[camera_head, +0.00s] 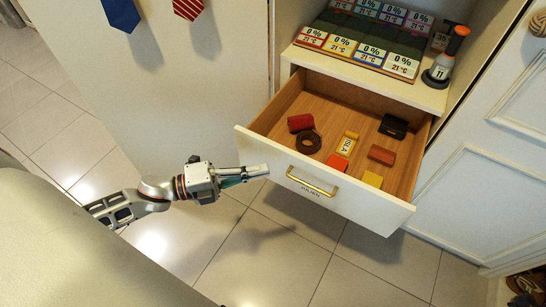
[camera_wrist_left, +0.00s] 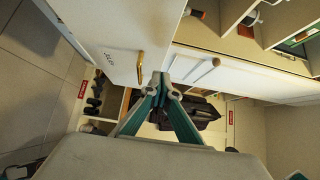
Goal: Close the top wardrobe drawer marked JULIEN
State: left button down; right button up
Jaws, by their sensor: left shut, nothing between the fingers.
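The top drawer (camera_head: 350,200) is pulled well out, with a white front, a gold bar handle (camera_head: 312,183) and a small dark name mark under the handle. In the left wrist view the drawer front (camera_wrist_left: 100,25) fills the upper left, with its gold handle (camera_wrist_left: 140,67) and a mark that reads like JULIEN. My left gripper (camera_head: 262,171) is shut and empty, at the left part of the drawer front, left of the handle in the head view. In the wrist view its fingertips (camera_wrist_left: 160,78) are close beside the handle; contact is unclear. My right gripper is in neither view.
The drawer holds a brown coiled belt (camera_head: 308,142), a black wallet (camera_head: 393,126) and several small items. Above it is a shelf with price-like cards (camera_head: 402,66) and a bottle-like object (camera_head: 440,70). A dark bag (camera_wrist_left: 200,112) lies below. Tiled floor in front is clear.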

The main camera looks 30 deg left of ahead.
aim_at(288, 155)
pick_arm(q)
jog(key=w, duration=0.2)
jog(key=w+d, duration=0.1)
jog(key=w, duration=0.1)
jog(key=shift+w+d+f+b, duration=0.1)
jog(key=shift+w+b, duration=0.15)
jog(key=shift+b, duration=0.1)
jog(key=shift+w, duration=0.25)
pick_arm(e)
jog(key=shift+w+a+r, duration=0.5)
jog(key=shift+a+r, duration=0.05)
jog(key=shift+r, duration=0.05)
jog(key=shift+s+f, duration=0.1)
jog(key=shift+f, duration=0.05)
